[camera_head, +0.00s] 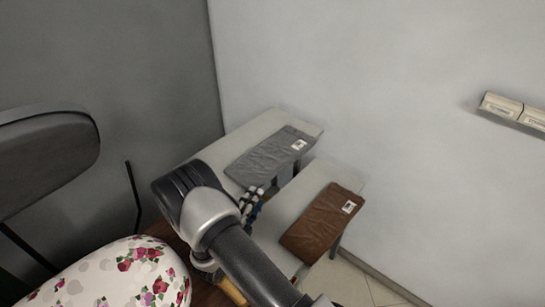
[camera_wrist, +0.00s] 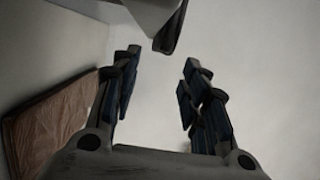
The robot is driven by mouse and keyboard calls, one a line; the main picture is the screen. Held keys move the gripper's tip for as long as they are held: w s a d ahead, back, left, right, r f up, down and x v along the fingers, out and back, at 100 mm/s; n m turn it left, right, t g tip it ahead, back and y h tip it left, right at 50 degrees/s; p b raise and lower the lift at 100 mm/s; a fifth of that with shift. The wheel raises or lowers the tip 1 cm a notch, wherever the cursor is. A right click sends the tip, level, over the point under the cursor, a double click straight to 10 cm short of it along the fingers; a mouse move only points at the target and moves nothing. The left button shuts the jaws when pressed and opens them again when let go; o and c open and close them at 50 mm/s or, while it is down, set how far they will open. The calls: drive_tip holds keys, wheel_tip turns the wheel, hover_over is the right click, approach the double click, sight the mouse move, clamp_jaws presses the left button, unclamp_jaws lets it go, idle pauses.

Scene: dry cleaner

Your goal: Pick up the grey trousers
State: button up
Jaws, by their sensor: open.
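The grey trousers (camera_head: 270,154) lie folded flat on a pale table (camera_head: 243,138), with a white tag near their right end. My gripper (camera_head: 252,199) is just below and left of them in the head view, partly hidden behind my arm. In the wrist view my gripper (camera_wrist: 158,78) is open, with nothing between its fingers.
Brown folded trousers (camera_head: 322,222) with a white tag lie on a second pale table (camera_head: 283,205), nearer. A wall shelf (camera_head: 512,112) is at right.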

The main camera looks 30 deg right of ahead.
drive_tip(key=b+x, duration=0.1)
drive_tip(key=x, duration=0.3)
drive_tip(key=shift+w, duration=0.3)
clamp_jaws()
drive_tip(key=shift+r, duration=0.1)
